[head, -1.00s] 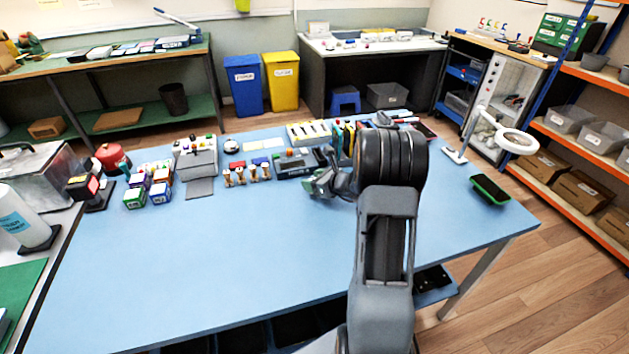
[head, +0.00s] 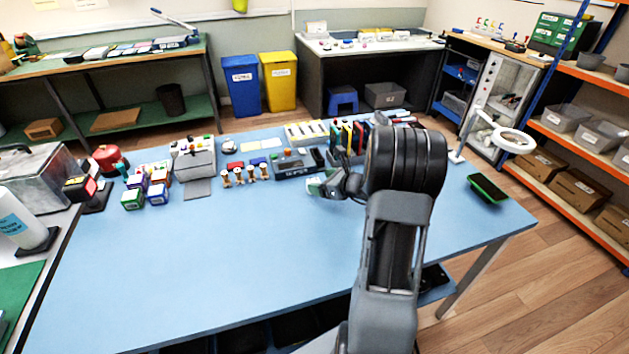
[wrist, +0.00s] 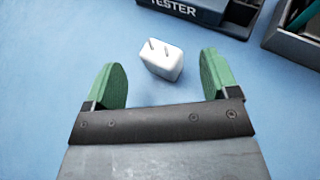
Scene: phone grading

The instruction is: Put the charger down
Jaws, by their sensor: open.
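The charger (wrist: 162,60) is a small white block with two metal prongs. In the wrist view it rests on the blue table just beyond and between my gripper's green fingertips. My gripper (wrist: 160,80) is open, with a clear gap between each finger and the charger. In the head view my gripper (head: 322,188) is low over the table, in front of the tester (head: 296,163). The charger cannot be made out in the head view.
The dark tester and a grey tray (wrist: 293,38) stand close ahead in the wrist view. Stamps (head: 246,174) and coloured boxes (head: 147,186) stand left on the table (head: 200,270). A green tray (head: 488,189) lies right. The table's front is clear.

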